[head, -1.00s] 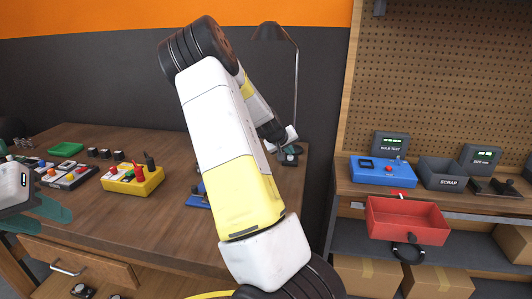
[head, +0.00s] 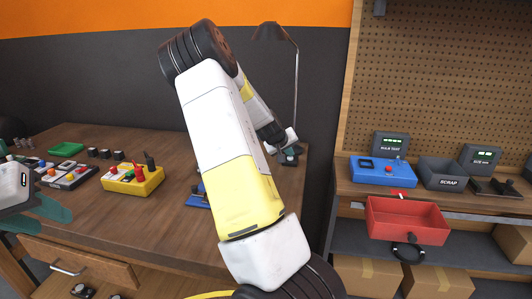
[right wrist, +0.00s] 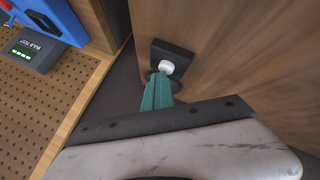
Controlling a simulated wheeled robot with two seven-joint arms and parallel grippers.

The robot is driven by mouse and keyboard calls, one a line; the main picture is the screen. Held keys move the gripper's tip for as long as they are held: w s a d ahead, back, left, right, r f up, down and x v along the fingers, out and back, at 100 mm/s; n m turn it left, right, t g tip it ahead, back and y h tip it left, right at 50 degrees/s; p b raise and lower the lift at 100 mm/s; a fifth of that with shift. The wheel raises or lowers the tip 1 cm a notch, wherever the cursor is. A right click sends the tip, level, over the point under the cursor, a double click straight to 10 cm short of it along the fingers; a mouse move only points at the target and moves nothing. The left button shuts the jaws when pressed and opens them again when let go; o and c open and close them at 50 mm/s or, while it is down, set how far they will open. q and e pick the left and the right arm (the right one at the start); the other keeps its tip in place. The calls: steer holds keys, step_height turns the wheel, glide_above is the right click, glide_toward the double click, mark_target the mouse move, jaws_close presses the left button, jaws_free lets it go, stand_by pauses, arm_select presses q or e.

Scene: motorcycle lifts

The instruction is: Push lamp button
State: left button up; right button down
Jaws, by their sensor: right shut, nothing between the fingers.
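The lamp (head: 296,85) stands at the far right corner of the wooden desk, with a thin grey pole and a dark shade. In the right wrist view, its dark square base (right wrist: 177,52) carries a round white button (right wrist: 167,67). My right gripper (right wrist: 161,80) is shut and empty, its teal fingertips right beside the button; I cannot tell if they touch it. In the head view, my right gripper (head: 286,151) is small and partly hides the base. My left gripper (head: 52,211) is at the left edge, over the desk's front, partly cut off, its finger gap unclear.
A yellow button box (head: 131,183), a grey box with coloured buttons (head: 66,177) and a green tray (head: 66,149) lie on the desk.

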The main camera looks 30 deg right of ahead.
mark_target(289, 158)
steer(key=shift+s, duration=0.1)
steer(key=shift+r, duration=3.3)
